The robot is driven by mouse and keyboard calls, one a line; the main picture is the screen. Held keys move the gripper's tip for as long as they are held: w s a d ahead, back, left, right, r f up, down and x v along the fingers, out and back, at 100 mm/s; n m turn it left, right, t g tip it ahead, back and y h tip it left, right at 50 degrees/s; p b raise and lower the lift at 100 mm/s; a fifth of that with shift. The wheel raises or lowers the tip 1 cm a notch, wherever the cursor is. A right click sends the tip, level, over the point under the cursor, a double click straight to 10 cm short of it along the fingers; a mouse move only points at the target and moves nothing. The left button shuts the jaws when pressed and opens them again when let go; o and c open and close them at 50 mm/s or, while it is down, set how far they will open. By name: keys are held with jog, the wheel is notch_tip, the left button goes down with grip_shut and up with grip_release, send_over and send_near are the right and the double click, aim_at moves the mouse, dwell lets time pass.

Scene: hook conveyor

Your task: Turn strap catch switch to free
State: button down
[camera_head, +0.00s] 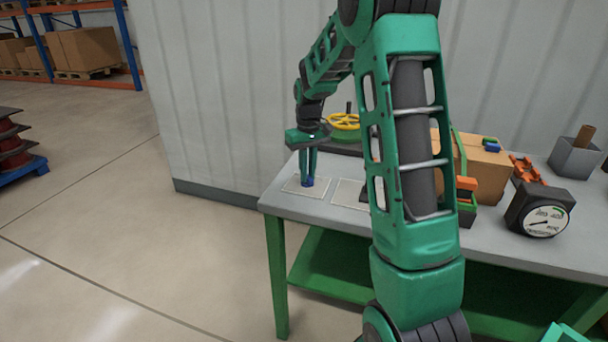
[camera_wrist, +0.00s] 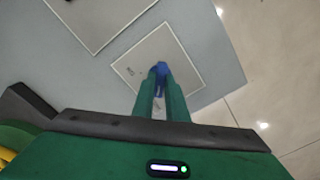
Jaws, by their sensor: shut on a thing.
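My gripper (camera_head: 308,172) points down at the left end of the grey table and is shut on a small blue object (camera_head: 308,182). The object sits between the fingertips, over a pale square mat (camera_head: 293,188); I cannot tell whether it touches the mat. In the wrist view the blue object (camera_wrist: 160,68) shows between the green fingers, over the same mat (camera_wrist: 193,78) with small dark print. I cannot make out a strap catch switch for certain. My arm hides part of the table's middle.
A second pale mat (camera_head: 346,194) lies just to the right. Behind it is a yellow handwheel (camera_head: 344,121). Further right are a cardboard box (camera_head: 483,168), orange and green parts (camera_head: 466,192), a dial gauge (camera_head: 541,217) and a grey bin (camera_head: 573,158). A wall stands behind the table.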

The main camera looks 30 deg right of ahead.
jog(key=shift+w+r, duration=0.1)
jog(key=shift+w, duration=0.1)
jog(key=c, duration=1.8)
grip_release()
jog(key=shift+o, duration=0.2)
jog(key=shift+s, duration=0.1)
notch_tip(320, 180, up, 11)
jog(key=shift+f, duration=0.2)
